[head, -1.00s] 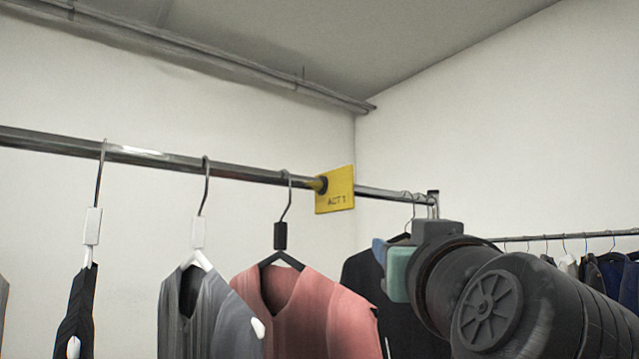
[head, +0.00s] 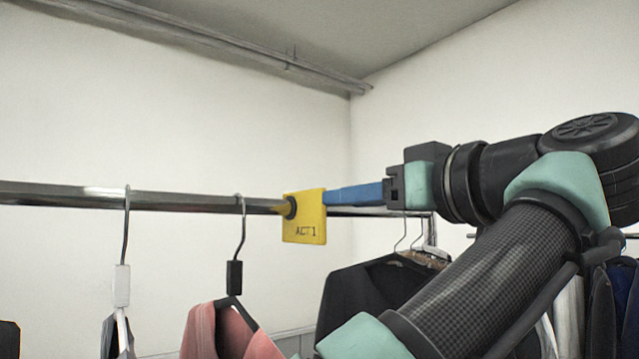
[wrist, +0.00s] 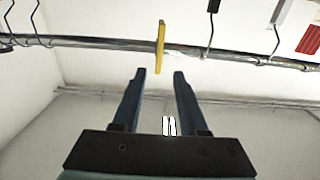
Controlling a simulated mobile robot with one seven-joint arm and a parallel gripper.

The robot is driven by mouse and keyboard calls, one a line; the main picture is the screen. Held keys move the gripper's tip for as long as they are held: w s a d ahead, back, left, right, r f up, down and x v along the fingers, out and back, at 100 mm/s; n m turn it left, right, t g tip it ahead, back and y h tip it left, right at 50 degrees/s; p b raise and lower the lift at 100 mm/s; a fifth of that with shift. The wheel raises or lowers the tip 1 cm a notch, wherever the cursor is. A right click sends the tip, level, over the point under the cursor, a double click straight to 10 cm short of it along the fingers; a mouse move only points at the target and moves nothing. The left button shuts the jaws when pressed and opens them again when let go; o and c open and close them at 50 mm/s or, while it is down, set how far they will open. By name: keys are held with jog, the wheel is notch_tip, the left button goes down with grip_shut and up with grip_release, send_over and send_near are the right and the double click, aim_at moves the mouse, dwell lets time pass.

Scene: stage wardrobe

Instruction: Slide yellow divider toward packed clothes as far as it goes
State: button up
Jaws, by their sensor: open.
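The yellow divider (head: 304,217), marked "ACT 1", hangs on the metal rail (head: 180,200) between a coral garment (head: 236,335) to its left and a black garment (head: 362,300) to its right. More hangers (head: 415,240) crowd close together at the rail's right end. My gripper (head: 328,197) reaches in from the right, its blue fingers level with the rail and near the divider's right edge. In the wrist view my gripper (wrist: 159,73) is open, and the divider (wrist: 160,46) shows edge-on, lined up with the gap just ahead of the fingertips. Contact cannot be told.
A hanger with a black sleeve (head: 234,275) and one with a white sleeve (head: 122,285) hang left of the divider, spaced apart. In the wrist view, hanger hooks (wrist: 210,35) stand on both sides of the divider. A second clothes rail is partly hidden behind my arm.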

aim_at(318, 202)
jog(key=shift+p+x, duration=2.1)
jog(key=shift+x, duration=1.8)
jog(key=shift+d, duration=0.1)
grip_shut()
